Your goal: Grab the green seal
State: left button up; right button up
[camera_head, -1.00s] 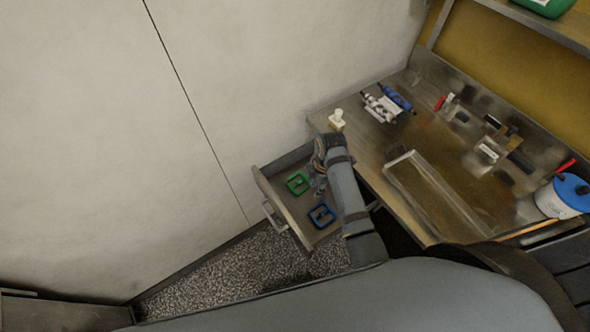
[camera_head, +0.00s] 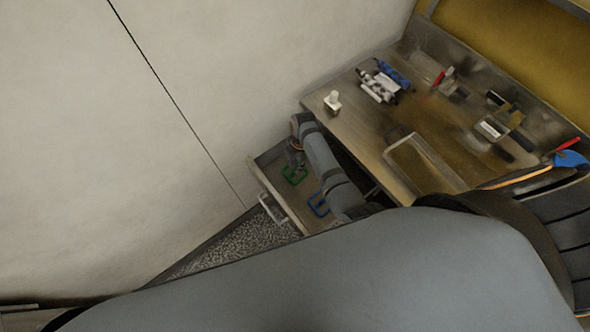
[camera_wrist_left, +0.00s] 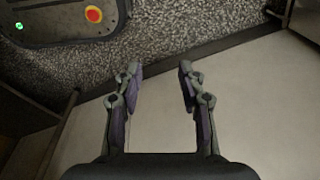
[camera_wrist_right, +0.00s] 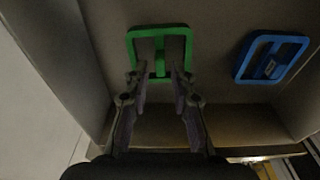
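The green seal (camera_head: 299,180), a square frame with a middle bar, lies in the open drawer in the head view. It also shows in the right wrist view (camera_wrist_right: 160,31). My right gripper (camera_wrist_right: 160,78) is open, its fingertips on either side of the seal's middle bar, with small gaps visible. In the head view the right gripper (camera_head: 294,163) is at the seal, partly hidden by my arm. My left gripper (camera_wrist_left: 159,67) is open and empty above the floor in the left wrist view; I cannot make it out in the head view.
A blue seal (camera_wrist_right: 271,57) lies in the same drawer (camera_head: 268,183), right of the green one. The drawer walls are close around. The workbench (camera_head: 345,124) beside it holds a white bottle-like object (camera_head: 332,102) and several tools. A pale wall stands left.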

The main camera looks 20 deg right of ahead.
aim_at(295, 168)
notch_tip(295, 168, down, 2)
jog(key=shift+s+f, duration=0.15)
jog(key=shift+f, duration=0.05)
jog(key=shift+a+f, duration=0.15)
jog(key=shift+f, duration=0.2)
jog(key=c, duration=0.4)
pick_arm(q)
jog(key=shift+s, duration=1.05)
pick_arm(e)
grip_shut()
